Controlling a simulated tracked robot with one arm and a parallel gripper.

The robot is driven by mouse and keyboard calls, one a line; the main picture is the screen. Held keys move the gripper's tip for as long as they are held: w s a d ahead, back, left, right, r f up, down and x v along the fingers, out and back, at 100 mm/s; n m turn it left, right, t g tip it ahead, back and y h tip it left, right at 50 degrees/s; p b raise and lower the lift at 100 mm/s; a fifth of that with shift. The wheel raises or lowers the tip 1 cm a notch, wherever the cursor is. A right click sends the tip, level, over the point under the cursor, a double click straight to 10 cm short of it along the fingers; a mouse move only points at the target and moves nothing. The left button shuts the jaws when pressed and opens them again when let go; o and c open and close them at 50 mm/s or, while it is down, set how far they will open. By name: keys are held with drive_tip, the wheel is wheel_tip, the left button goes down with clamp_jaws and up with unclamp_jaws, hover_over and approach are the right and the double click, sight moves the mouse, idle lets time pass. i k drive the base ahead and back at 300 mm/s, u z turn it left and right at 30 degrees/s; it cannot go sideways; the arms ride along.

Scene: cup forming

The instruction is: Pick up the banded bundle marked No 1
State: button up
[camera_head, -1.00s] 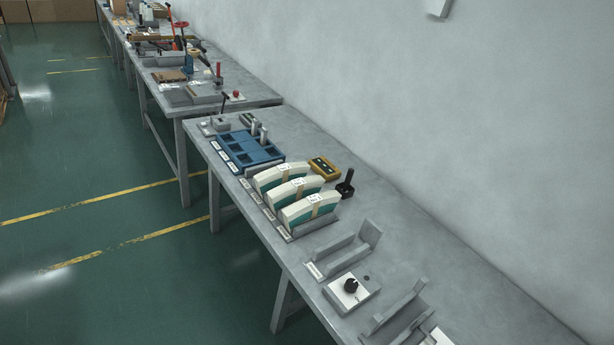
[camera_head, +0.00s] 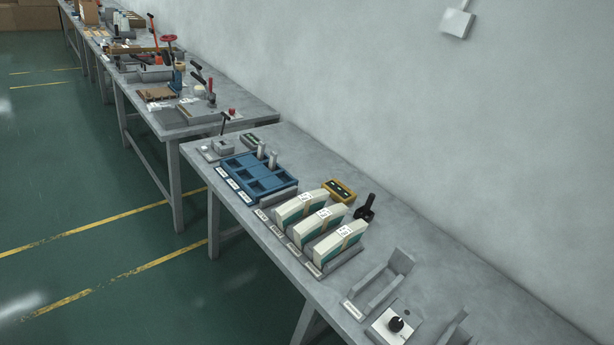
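Three banded bundles stand side by side in a grey rack (camera_head: 290,247) on the near grey table. Each has a cream curved top, green lower sides, a tan band and a white label. They are the left bundle (camera_head: 290,210), the middle bundle (camera_head: 309,226) and the right bundle (camera_head: 330,248). The labels are too small to read, so I cannot tell which one is No 1. Small white tags sit along the rack's front edge. My gripper is not in view, and nothing is seen touching the bundles.
Left of the rack is a blue compartment tray (camera_head: 258,178) with metal cylinders. Behind the bundles are a yellow box (camera_head: 339,191) and a black tool (camera_head: 365,207). To the right are a grey angled holder (camera_head: 380,285) and a knob plate (camera_head: 395,325). Open green floor (camera_head: 90,220) lies left.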

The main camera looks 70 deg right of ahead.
sight(340, 240)
drive_tip(key=z, duration=0.05)
drive_tip(key=i, duration=1.8)
drive_tip(key=z, duration=2.75)
drive_tip(key=k, duration=0.75)
drive_tip(key=z, duration=0.25)
drive_tip(key=i, duration=0.55)
drive_tip(key=u, duration=0.05)
